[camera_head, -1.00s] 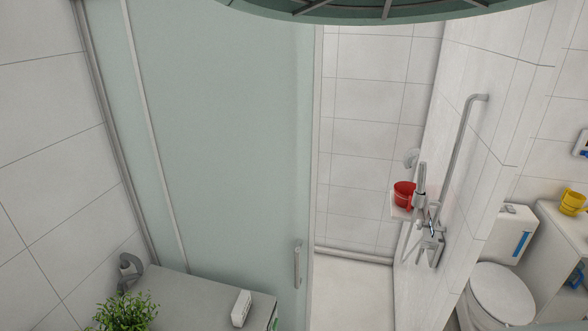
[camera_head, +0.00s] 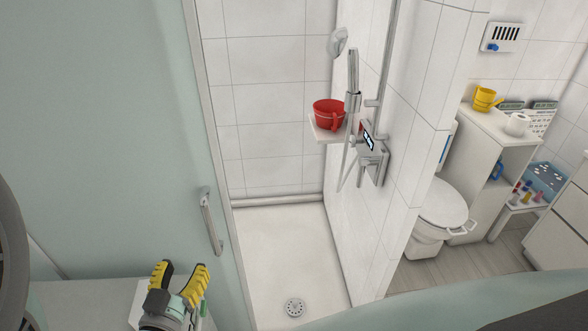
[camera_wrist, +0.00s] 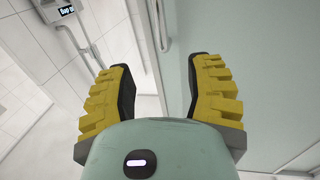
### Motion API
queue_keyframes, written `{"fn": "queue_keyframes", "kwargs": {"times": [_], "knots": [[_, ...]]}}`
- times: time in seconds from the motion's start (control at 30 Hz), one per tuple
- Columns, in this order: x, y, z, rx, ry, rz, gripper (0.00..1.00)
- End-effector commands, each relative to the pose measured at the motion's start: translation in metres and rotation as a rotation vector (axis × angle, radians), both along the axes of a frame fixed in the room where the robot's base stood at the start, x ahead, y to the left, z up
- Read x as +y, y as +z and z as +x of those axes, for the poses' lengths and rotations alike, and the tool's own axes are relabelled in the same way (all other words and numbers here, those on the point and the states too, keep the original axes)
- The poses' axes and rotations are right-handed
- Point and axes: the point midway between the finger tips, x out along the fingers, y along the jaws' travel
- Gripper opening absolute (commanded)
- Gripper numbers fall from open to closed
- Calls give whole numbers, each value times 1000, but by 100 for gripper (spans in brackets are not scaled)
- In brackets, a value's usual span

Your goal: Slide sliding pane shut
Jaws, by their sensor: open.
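The sliding pane (camera_head: 110,110) is a pale green frosted sheet on the left of the head view. Its metal edge and a vertical bar handle (camera_head: 211,222) face the shower opening to its right. The opening beside the pane is clear to the shower inside. My gripper (camera_head: 182,270), with yellow ribbed fingers, is at the bottom, left of and below the handle, and apart from it in the picture. In the wrist view my gripper (camera_wrist: 160,85) is open with nothing between its fingers; the pane (camera_wrist: 250,60) fills the right side and the handle's vertical bar shows at the upper middle.
A low grey cabinet (camera_head: 80,305) stands at the lower left, under my gripper. A toilet (camera_head: 440,210) stands beyond the tiled wall at right.

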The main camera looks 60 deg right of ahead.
Motion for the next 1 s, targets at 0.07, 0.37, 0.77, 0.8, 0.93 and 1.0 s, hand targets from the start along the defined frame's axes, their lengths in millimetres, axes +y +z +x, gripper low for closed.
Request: {"fn": "queue_keyframes", "kwargs": {"times": [0.07,0.37,0.77,0.8,0.93,1.0], "knots": [[-8,2,4,-2,-3,-2,52],[-58,2,31,-5,-4,-5,52],[-119,2,65,-4,-3,-6,52],[-123,2,67,-5,-3,-7,52],[-132,1,72,-3,-3,-4,52],[-134,1,73,-2,-3,-2,52]]}}
